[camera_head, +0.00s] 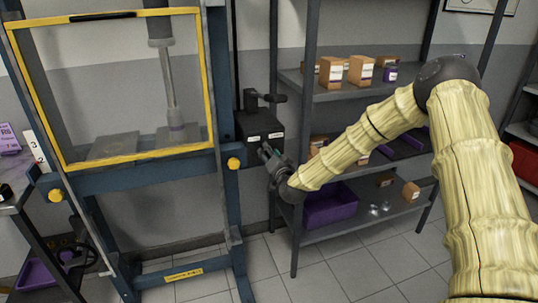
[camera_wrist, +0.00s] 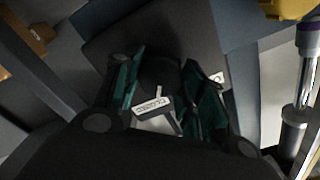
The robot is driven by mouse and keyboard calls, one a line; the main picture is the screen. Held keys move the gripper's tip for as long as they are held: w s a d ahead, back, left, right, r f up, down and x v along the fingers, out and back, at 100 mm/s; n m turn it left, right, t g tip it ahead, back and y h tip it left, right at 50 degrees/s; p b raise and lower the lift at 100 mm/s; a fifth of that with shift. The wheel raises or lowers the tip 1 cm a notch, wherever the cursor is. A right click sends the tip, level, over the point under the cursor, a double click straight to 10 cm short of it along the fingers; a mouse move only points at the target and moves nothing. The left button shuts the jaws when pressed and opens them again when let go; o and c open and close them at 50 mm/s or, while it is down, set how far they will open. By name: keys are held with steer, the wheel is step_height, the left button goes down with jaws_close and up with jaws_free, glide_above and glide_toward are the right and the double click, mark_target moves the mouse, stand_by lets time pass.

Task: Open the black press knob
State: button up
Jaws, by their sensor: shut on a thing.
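The black press knob (camera_wrist: 158,73) is a dark round knob between my gripper's green-padded fingers in the wrist view. My gripper (camera_wrist: 164,80) is shut on it, with one finger on each side. A white label with dark print shows just below the knob. In the head view, my gripper (camera_head: 268,153) reaches the front of the black box (camera_head: 252,125) on the press's right post, and it hides the knob there.
The blue press frame (camera_head: 222,60) with a yellow-edged guard (camera_head: 130,160) stands left of the box. A metal shelf (camera_head: 330,92) with cartons and a purple bin (camera_head: 330,204) stands close behind my arm. The tiled floor (camera_head: 290,285) in front is clear.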

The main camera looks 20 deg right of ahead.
steer(key=n+b, duration=0.3)
steer(key=n, duration=1)
steer(key=shift+a+f, duration=0.1)
steer(key=shift+b, duration=0.3)
stand_by(0.5)
steer(key=o, duration=1)
steer(key=s, duration=1.2)
steer(key=shift+d, duration=0.2)
